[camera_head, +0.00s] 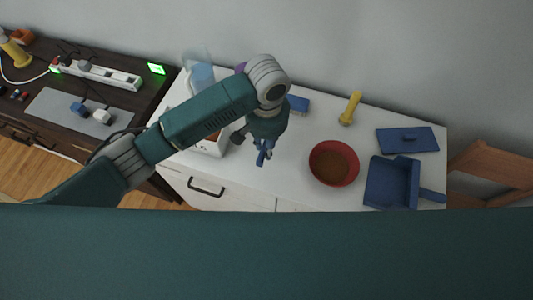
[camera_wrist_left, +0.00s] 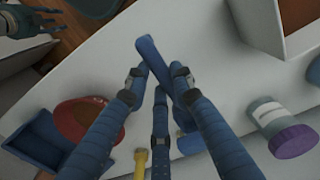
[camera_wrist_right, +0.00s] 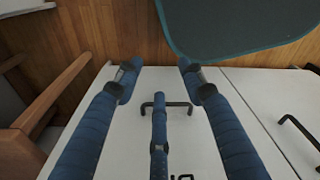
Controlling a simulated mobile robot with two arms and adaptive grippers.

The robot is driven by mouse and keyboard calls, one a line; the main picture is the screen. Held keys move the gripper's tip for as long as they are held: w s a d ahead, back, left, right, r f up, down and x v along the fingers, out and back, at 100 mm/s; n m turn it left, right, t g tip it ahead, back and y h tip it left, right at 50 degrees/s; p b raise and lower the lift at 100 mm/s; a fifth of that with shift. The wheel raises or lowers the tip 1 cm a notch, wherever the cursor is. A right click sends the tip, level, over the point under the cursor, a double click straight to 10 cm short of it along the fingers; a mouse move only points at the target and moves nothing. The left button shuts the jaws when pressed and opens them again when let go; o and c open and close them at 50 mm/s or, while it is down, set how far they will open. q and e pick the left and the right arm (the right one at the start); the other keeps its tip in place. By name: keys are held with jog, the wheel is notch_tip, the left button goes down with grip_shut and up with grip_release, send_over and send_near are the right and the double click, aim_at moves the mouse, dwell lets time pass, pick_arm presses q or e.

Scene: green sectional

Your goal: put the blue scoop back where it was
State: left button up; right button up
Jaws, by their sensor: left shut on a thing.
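My left gripper (camera_head: 268,146) hangs over the front of the white cabinet top. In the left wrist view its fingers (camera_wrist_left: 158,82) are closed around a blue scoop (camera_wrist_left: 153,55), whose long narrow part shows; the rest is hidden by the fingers. In the head view only a small blue piece of the scoop (camera_head: 261,158) shows below the gripper. I cannot tell whether it touches the top. My right gripper (camera_wrist_right: 158,85) has its fingers spread and empty, in front of a drawer with a black handle (camera_wrist_right: 178,106); the head view does not show it.
A red bowl (camera_head: 321,174) with brown contents stands right of my left gripper. A blue dustpan (camera_head: 390,185), flat blue lid (camera_head: 408,141), yellow flashlight (camera_head: 350,108) and blue brush (camera_head: 298,104) lie around it. A purple-lidded jar (camera_wrist_left: 292,140) and open white box (camera_wrist_left: 252,30) are nearby.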

aim_at(266, 162)
pick_arm(q)
notch_tip(266, 162, down, 2)
jog(key=shift+f, duration=0.4)
notch_tip(266, 162, down, 3)
jog(key=shift+f+p, duration=0.15)
jog(key=shift+p, duration=0.15)
jog(key=shift+f, duration=0.2)
pick_arm(e)
jog(key=shift+s+r, duration=0.35)
pick_arm(q)
jog(key=shift+f, duration=0.15)
jog(key=o, duration=1)
